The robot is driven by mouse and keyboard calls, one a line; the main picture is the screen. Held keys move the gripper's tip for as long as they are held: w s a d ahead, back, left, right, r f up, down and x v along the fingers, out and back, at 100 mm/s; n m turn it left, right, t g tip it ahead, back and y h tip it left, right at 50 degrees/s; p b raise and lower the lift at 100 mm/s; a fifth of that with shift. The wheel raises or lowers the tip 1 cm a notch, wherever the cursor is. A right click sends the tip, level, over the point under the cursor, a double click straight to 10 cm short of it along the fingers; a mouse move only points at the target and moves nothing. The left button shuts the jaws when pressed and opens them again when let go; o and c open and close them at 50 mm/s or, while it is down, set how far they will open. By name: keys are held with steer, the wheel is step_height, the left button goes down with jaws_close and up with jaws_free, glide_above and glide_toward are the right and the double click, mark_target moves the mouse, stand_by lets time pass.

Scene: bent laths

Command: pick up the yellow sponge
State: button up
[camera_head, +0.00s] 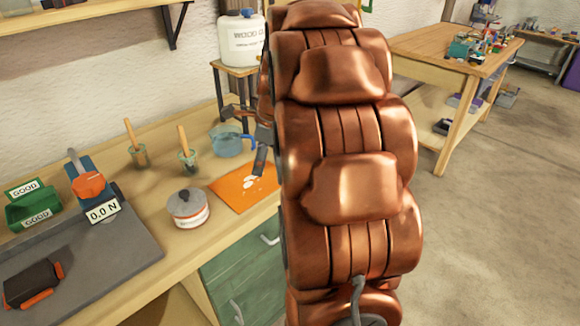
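I see no yellow sponge in the head view; my copper-coloured arm hides a wide strip of the scene. My gripper (246,137) shows at the left edge of the arm, partly hidden by it. Its two dark fingers are apart, one by the blue bowl's upper side and one lower over the orange sheet. I see nothing held between them. The blue translucent bowl (226,142) appears beside or behind the fingers. The orange sheet (230,188) with white patches lies flat on the workbench below the gripper.
On the workbench (146,192) stand a lidded pot (189,208), two jars with wooden-handled tools (188,160), a force gauge (89,187) and green bins (33,205).

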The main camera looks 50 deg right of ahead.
steer(key=d+m, duration=0.2)
steer(key=d, duration=0.2)
steer(key=w+d+f+m+t+b, duration=0.1)
steer(key=d+m, duration=0.2)
steer(key=d, duration=0.1)
steer(key=d+f+m+h, duration=0.1)
steer(key=d+m, duration=0.2)
steer(key=d, duration=0.2)
steer(key=shift+w, duration=0.4)
steer(key=shift+w+d+f+t, duration=0.1)
steer(key=shift+d+f+t, duration=0.1)
steer(key=shift+t, duration=0.1)
steer(key=shift+x, duration=1.1)
steer(key=shift+d+x, duration=0.15)
steer(key=shift+x, duration=1.1)
steer(key=shift+d+x, duration=0.15)
steer(key=shift+x, duration=1.1)
steer(key=shift+f, duration=0.1)
steer(key=c, duration=1)
steer(key=shift+c, duration=0.2)
steer(key=shift+r, duration=1.7)
steer(key=s+a+r+b, duration=0.1)
steer(key=s+a, duration=1)
steer(key=shift+s+a+r+b, duration=0.25)
steer(key=shift+s+r+b, duration=0.05)
steer(key=shift+r+b, duration=0.05)
